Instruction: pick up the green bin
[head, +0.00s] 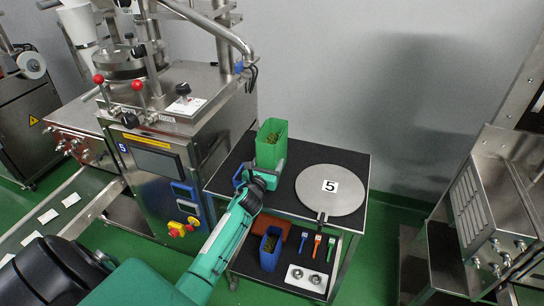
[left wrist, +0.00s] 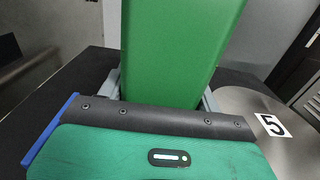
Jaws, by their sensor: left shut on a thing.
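The green bin (head: 270,150) stands upright on the black top of the small table, with some green leafy material inside. In the left wrist view the green bin (left wrist: 175,50) fills the upper middle, between the two grey fingers. My left gripper (head: 268,170) reaches it from the front and is shut on it, with a finger at each side. The left gripper also shows in the left wrist view (left wrist: 160,98). I cannot tell whether the bin's base touches the table, since the gripper hides it. My right gripper is not in view.
A round steel lid (head: 330,192) marked 5 lies right of the bin on the black table (head: 225,178). A blue bin (head: 270,248) and small coloured tools sit on the lower shelf. A steel packing machine (head: 160,150) stands close at left, another machine (head: 490,195) at right.

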